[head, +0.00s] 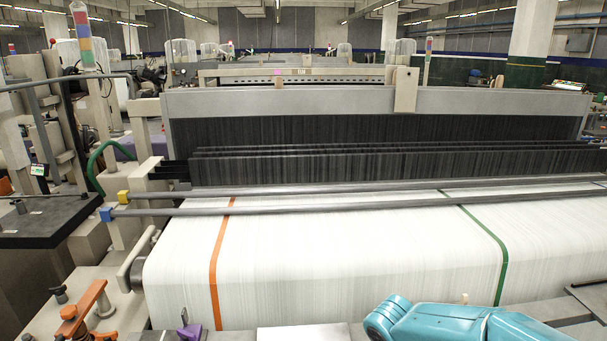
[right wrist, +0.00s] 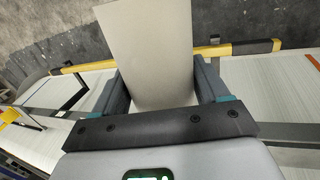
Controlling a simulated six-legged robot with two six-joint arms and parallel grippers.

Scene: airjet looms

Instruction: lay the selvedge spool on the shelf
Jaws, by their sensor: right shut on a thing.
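My right gripper (right wrist: 160,80) is shut on a pale beige-grey thing, which I take to be the selvedge spool (right wrist: 152,45). In the right wrist view it fills the space between the two dark fingers and widens beyond them; its far end runs out of the frame. In the head view, my teal right arm shows at the bottom right, but its gripper and the spool are out of view. I cannot pick out the shelf with certainty. My left gripper is in neither view.
A loom with white cloth (head: 350,250), striped orange and green, fills the head view. A steel bar (head: 390,201) crosses it. An orange lever (head: 83,308) and a dark side table (head: 45,222) stand left. A yellow-and-black bar (right wrist: 240,48) passes behind the spool.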

